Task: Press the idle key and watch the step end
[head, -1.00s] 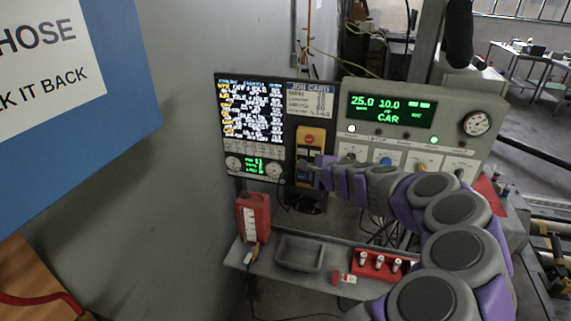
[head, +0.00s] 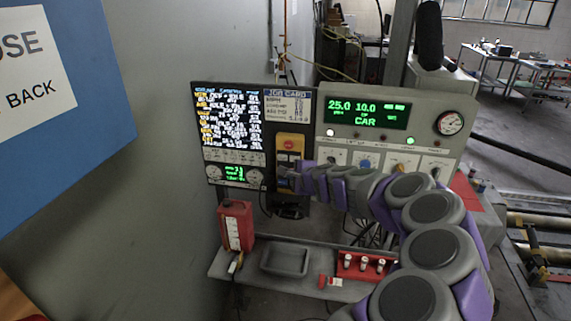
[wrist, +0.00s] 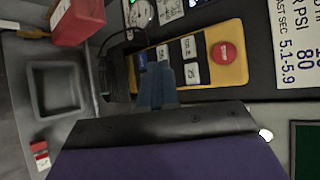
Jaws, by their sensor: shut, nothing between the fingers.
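A yellow key pendant (head: 291,142) hangs on the dark panel, with a red round button at its top. In the wrist view the pendant (wrist: 238,72) lies sideways, with its red button (wrist: 223,53), several white keys (wrist: 191,73) and a blue key (wrist: 143,61) showing. I cannot read which key is idle. My gripper (wrist: 157,68) is shut and empty, its blue-grey fingertips over the pendant's lower keys, partly hiding them. Whether they touch a key I cannot tell.
A console (head: 440,125) at the right has a green display (head: 366,112) reading 25.0, 10.0 and CAR. Below are a shelf with a grey tray (head: 285,261), a red box (head: 235,225) and a red holder (head: 365,265). A blue board (head: 100,120) stands at the left.

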